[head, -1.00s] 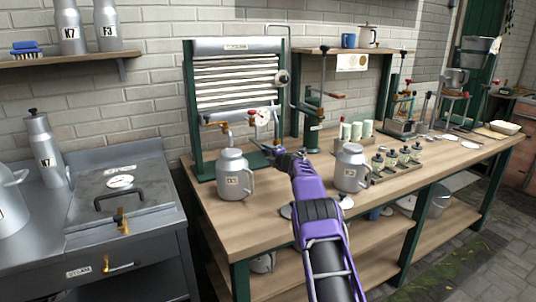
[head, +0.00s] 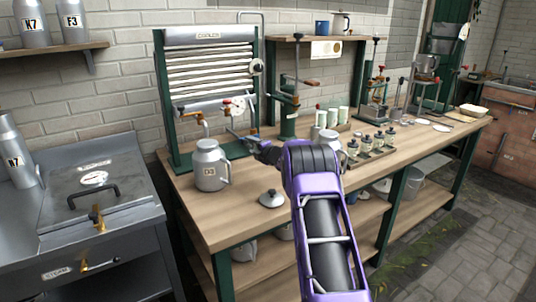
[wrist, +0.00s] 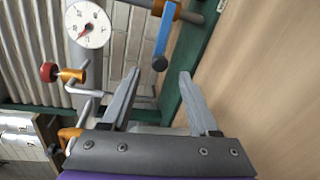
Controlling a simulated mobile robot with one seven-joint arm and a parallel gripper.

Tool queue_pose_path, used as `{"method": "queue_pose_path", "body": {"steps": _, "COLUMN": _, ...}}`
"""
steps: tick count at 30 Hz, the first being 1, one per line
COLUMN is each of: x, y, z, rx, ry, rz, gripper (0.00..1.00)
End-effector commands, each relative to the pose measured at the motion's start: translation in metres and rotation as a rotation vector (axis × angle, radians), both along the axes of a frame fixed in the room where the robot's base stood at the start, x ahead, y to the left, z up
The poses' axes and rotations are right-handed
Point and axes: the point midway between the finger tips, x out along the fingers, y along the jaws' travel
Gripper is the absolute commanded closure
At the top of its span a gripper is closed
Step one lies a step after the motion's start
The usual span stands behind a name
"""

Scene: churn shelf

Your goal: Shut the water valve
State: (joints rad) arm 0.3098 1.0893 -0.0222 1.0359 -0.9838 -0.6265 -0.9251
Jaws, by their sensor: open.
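The cooler (head: 209,75) stands at the back left of the wooden bench, with pipes and a dial gauge at its foot. In the wrist view a blue lever (wrist: 163,38) hangs from a brass valve body (wrist: 166,10), its dark end just beyond my fingertips. A red knob (wrist: 48,72) on another brass fitting is to the left, below the white gauge (wrist: 88,25). No label shows which fitting carries water. My gripper (wrist: 159,74) is open and empty, apart from the lever. In the head view my gripper (head: 257,144) is small and dark before the cooler's lower right corner.
A can marked D3 (head: 210,168) stands left of my gripper. A lid (head: 271,198) lies nearer on the bench (head: 228,215). Another can (head: 328,141) is partly behind my arm. Several small bottles (head: 379,142) stand to the right. A steel unit (head: 90,205) is at left.

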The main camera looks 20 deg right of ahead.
Motion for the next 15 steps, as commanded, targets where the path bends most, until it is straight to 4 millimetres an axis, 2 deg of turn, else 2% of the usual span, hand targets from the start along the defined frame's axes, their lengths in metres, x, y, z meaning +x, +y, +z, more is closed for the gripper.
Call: {"method": "queue_pose_path", "body": {"steps": 15, "x": -0.079, "y": -0.017, "z": 0.014, "rx": -0.001, "ry": 0.000, "rz": -0.002, "gripper": 0.39}}
